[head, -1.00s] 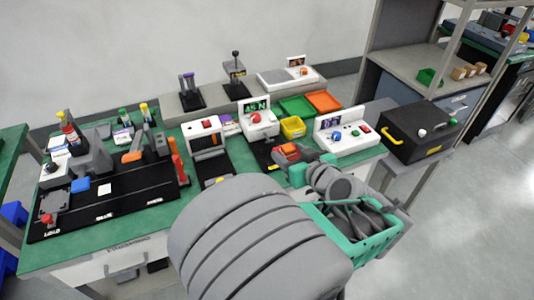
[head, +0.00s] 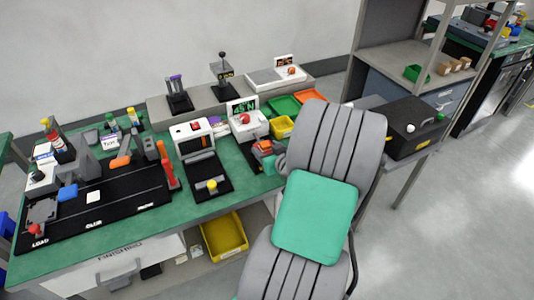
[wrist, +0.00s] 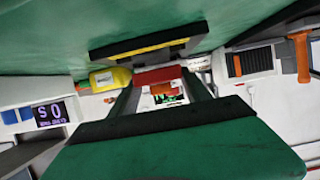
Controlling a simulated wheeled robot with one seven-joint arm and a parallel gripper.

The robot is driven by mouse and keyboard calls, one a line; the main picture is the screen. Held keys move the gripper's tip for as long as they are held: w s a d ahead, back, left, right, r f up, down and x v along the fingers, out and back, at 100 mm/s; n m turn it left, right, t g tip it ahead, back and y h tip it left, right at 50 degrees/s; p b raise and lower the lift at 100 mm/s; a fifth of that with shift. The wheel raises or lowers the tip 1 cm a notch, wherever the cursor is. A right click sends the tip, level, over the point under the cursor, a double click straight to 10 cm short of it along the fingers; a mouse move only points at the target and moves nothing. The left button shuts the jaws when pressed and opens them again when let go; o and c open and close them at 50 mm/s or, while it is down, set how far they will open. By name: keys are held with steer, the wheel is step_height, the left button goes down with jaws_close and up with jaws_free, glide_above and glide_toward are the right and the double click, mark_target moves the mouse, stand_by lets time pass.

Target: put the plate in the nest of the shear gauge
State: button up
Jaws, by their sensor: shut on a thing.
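The white gauge with a green-lit display reading in N and a red knob (head: 245,119) stands near the back of the green bench; I take it for the shear gauge. My gripper (head: 264,149) is just in front of it and slightly right, over its black base. It is shut on a small red-orange piece, which I take for the plate (head: 263,145). In the wrist view a red and orange piece (wrist: 158,76) shows between the fingers of my gripper (wrist: 165,95). The nest is hidden behind my gripper and arm. I cannot tell whether the piece touches it.
A white unit with a black base and yellow knob (head: 212,185) stands left of my gripper. A yellow bin (head: 282,126), a green tray (head: 284,105) and an orange tray (head: 308,97) lie behind. A black case (head: 412,128) is at the right. My arm covers the bench's right end.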

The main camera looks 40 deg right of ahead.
steer(key=shift+f, duration=0.85)
steer(key=shift+f, duration=0.15)
steer(key=o, duration=1.4)
steer(key=shift+c, duration=0.2)
